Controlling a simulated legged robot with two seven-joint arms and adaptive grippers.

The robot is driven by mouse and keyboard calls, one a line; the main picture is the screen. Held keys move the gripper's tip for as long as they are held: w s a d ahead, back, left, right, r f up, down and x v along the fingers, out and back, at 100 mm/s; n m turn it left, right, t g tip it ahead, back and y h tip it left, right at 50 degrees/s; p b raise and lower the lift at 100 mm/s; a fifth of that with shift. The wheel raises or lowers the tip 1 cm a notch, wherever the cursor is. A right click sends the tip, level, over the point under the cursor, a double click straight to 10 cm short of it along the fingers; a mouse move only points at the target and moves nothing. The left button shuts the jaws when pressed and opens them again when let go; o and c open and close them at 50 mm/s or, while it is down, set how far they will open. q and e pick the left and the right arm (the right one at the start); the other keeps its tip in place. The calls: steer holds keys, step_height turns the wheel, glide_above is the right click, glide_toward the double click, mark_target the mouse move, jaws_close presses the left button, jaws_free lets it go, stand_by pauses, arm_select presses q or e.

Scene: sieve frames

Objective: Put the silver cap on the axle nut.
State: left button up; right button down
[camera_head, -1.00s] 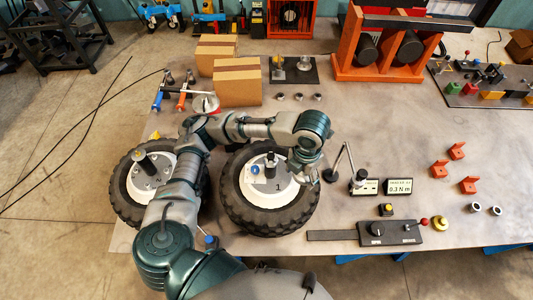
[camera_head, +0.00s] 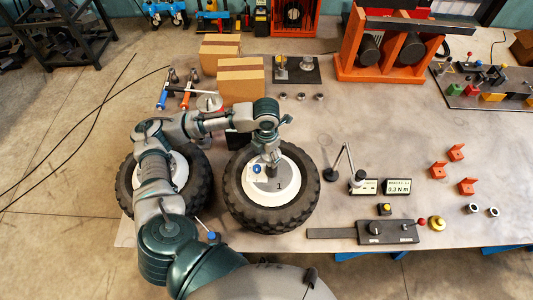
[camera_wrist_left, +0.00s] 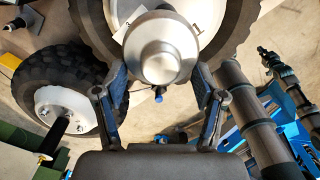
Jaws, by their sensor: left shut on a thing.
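My left gripper (camera_head: 273,157) is over the hub of the tire wheel marked 1 (camera_head: 238,196) in the head view. In the left wrist view, its two blue-padded fingers (camera_wrist_left: 160,72) are shut on the round silver cap (camera_wrist_left: 160,58), one on each side. The cap is in front of the white hub (camera_wrist_left: 207,32). The axle nut of this wheel is hidden behind the cap and gripper, so I cannot tell whether the cap touches it. My right gripper is not in view.
A second wheel (camera_head: 197,190) stands to the left, partly behind my left arm. Cardboard boxes (camera_head: 241,90) and a row of small nuts (camera_head: 300,97) are behind. A lamp-like stand (camera_head: 331,174), a readout (camera_head: 397,186) and a control box (camera_head: 389,232) are to the right.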

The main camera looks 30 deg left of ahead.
mark_target(268, 157)
arm_select(q)
steer(key=shift+d, duration=0.2)
steer(key=shift+d+f, duration=0.25)
steer(key=shift+f, duration=0.25)
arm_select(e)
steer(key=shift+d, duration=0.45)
arm_select(q)
steer(key=o, duration=1.4)
steer(key=shift+a, duration=0.2)
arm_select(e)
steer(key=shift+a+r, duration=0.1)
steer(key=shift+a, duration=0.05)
arm_select(q)
steer(key=shift+r, duration=0.1)
step_height(268, 157, up, 13)
steer(key=shift+d+b, duration=0.1)
steer(key=shift+b, duration=0.2)
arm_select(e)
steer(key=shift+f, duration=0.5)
